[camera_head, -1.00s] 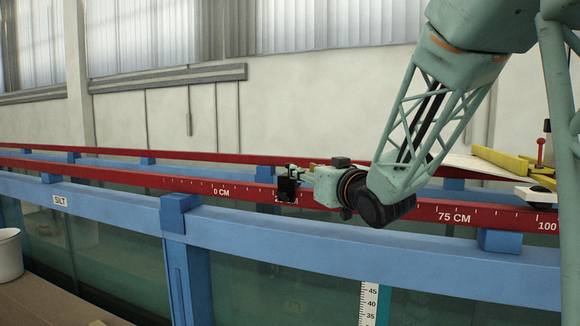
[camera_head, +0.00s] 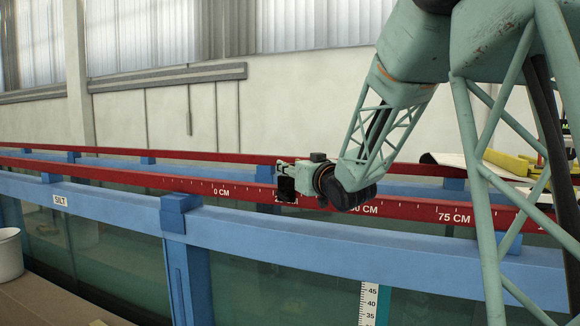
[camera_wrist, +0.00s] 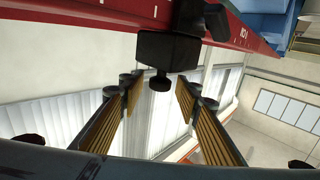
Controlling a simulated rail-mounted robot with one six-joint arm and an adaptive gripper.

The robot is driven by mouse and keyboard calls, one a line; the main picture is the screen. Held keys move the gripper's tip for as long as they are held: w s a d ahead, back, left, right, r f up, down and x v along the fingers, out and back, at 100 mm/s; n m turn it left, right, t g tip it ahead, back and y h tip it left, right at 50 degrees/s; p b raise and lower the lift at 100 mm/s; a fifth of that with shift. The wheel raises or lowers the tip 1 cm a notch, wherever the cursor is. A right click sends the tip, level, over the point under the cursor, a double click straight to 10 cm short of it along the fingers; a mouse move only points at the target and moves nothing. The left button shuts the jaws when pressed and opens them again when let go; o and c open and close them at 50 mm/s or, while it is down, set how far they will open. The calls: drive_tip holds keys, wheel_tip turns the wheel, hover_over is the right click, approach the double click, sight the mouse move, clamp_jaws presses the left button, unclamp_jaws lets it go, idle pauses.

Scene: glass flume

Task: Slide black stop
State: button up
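The black stop (camera_head: 287,189) sits on the red rail (camera_head: 235,190) near the 25 cm mark, covering part of that label. In the wrist view the stop (camera_wrist: 168,52) is a dark block with a small round knob. My gripper (camera_head: 284,168) is at the stop in the head view, but its fingertips are small there. In the wrist view my gripper (camera_wrist: 160,90) is open, with a finger on either side of the knob and visible gaps at both sides. Contact with the block cannot be told.
A second red rail (camera_head: 120,150) runs behind the near one. Blue flume beams (camera_head: 110,195) and posts lie below. A yellow object (camera_head: 508,162) stands at the right behind my arm. The near rail's top looks clear left of the stop.

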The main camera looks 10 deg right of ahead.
drive_tip(key=shift+w, duration=0.4)
clamp_jaws()
